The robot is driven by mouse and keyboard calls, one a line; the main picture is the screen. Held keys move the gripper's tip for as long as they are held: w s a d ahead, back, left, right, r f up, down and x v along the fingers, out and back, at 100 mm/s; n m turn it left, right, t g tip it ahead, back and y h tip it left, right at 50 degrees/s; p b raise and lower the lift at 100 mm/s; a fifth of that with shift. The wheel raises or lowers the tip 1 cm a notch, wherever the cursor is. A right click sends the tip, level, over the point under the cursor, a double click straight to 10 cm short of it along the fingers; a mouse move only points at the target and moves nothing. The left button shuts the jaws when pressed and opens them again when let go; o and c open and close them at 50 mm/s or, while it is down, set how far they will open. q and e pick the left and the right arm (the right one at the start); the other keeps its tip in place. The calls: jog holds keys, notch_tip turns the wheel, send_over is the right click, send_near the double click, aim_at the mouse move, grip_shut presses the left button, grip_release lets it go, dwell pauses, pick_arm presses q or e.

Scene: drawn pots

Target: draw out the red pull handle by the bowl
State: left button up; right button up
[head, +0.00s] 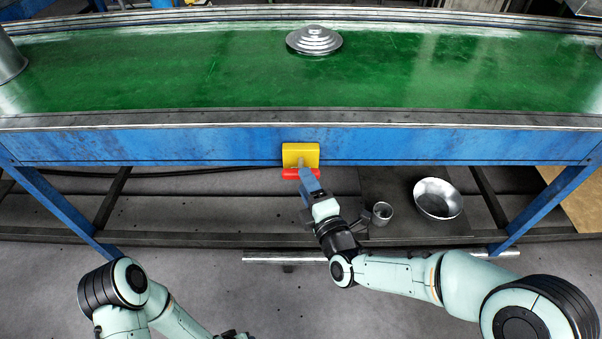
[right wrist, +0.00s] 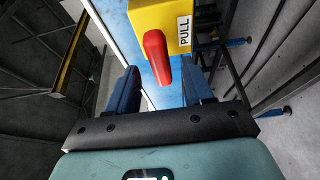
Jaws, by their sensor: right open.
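The red pull handle (head: 289,174) sticks out below the yellow box (head: 301,150) on the blue conveyor side. In the right wrist view the handle (right wrist: 157,57) comes out of the yellow box (right wrist: 158,17), which carries a PULL label. My right gripper (head: 309,184) is in front of the handle. In the right wrist view my right gripper's (right wrist: 160,88) two blue fingers are apart, with the handle's end between them in the picture; I see no contact. The metal bowl (head: 438,199) stands low behind the conveyor's front rail, to the right. My left gripper is out of view.
A small metal cup (head: 382,212) stands left of the bowl, close to my right forearm. The green conveyor belt (head: 180,70) carries a stepped metal lid (head: 314,40). Blue legs (head: 60,210) stand at both sides. The floor (head: 50,290) in front is mostly clear.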

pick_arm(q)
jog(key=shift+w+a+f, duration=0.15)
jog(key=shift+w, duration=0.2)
pick_arm(e)
jog(key=shift+x, duration=2.05)
grip_shut()
jog(key=shift+s, duration=1.55)
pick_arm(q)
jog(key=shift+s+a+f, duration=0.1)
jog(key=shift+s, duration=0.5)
pick_arm(e)
grip_release()
jog(key=shift+w, duration=0.1)
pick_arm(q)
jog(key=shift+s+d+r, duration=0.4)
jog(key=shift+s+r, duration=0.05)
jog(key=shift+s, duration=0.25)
pick_arm(e)
jog(key=v, duration=1.3)
